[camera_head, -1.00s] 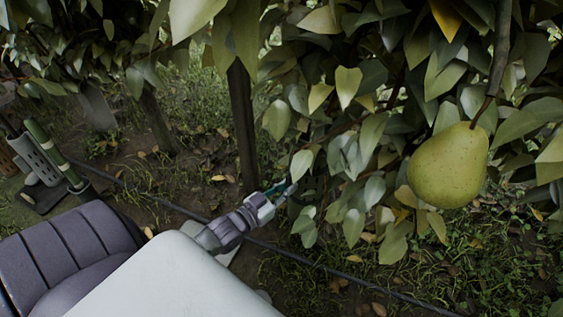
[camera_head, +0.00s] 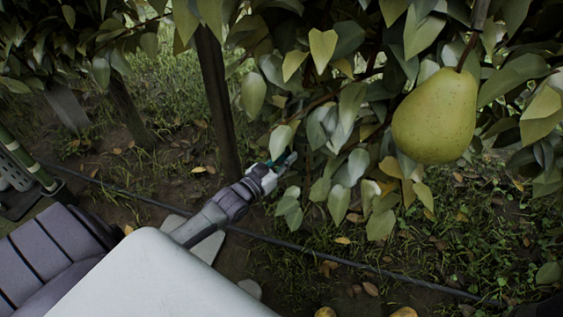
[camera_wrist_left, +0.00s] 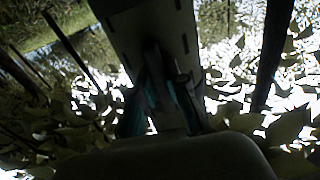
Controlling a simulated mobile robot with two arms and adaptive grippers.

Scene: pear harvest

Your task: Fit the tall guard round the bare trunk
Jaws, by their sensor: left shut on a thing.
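My left gripper (camera_head: 275,170) is low among the leaves, right of a dark upright trunk or post (camera_head: 217,105) in the head view. In the left wrist view the gripper (camera_wrist_left: 164,108), with teal finger pads, is shut on a dark, slotted, tall guard (camera_wrist_left: 150,28). The guard stretches away from the fingers. In the head view I cannot make the held guard out; leaves cover the fingertip area. Dark uprights stand at the right (camera_wrist_left: 272,55) and left (camera_wrist_left: 72,50) in the wrist view. I cannot tell which is the bare trunk. The guard looks apart from both. My right gripper is not in view.
A large pear (camera_head: 435,115) hangs close at the right among dense leaves. A dark hose (camera_head: 330,255) crosses the ground. Another trunk (camera_head: 130,112) and a grey panel (camera_head: 67,108) stand at the back left. A green pole (camera_head: 25,160) and slotted grey piece stand at the left edge.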

